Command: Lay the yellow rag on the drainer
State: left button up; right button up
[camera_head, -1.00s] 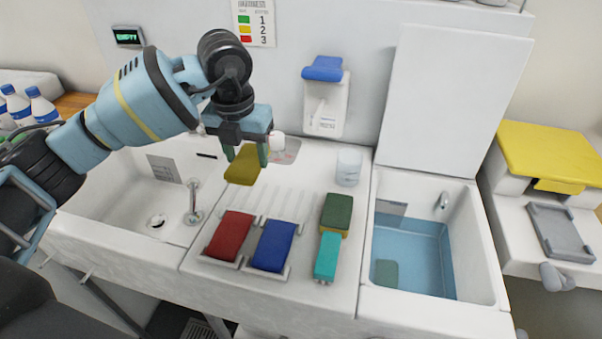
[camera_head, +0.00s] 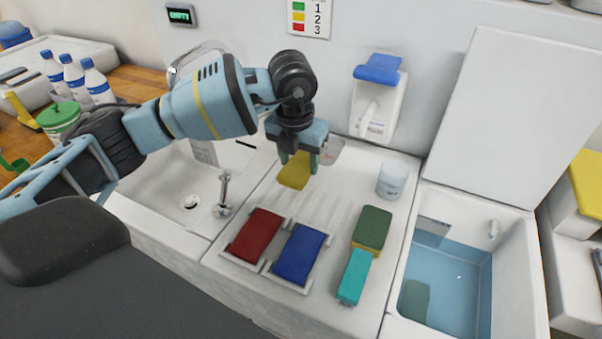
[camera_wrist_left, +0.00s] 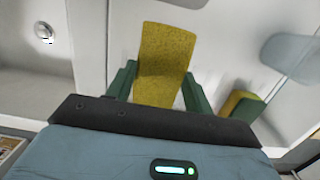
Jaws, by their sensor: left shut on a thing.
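The yellow rag (camera_head: 294,171) is held in my left gripper (camera_head: 303,163), above the back part of the ribbed drainer (camera_head: 318,208). In the left wrist view the yellow rag (camera_wrist_left: 165,62) stands out between the two green fingers of the left gripper (camera_wrist_left: 160,85). I cannot tell whether the rag touches the drainer. A red folded rag (camera_head: 256,236) and a blue one (camera_head: 299,253) lie at the drainer's front in light holders. My right gripper is not in view.
A green and yellow sponge (camera_head: 371,228) and a turquoise block (camera_head: 355,277) lie right of the drainer. A white cup (camera_head: 392,179) stands behind them. A water-filled basin (camera_head: 449,280) is at right, an empty sink (camera_head: 170,188) with a tap (camera_head: 223,192) at left.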

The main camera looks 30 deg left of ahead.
aim_at(298, 165)
pick_arm(q)
jog(key=shift+f, duration=1.9)
jog(key=shift+f, duration=0.1)
jog(key=o, duration=1)
jog(key=shift+o, duration=0.2)
jog(key=r, duration=0.4)
jog(key=s+r, duration=0.1)
jog(key=r, duration=0.7)
jog(key=shift+s+r, duration=0.1)
jog(key=shift+s, duration=0.15)
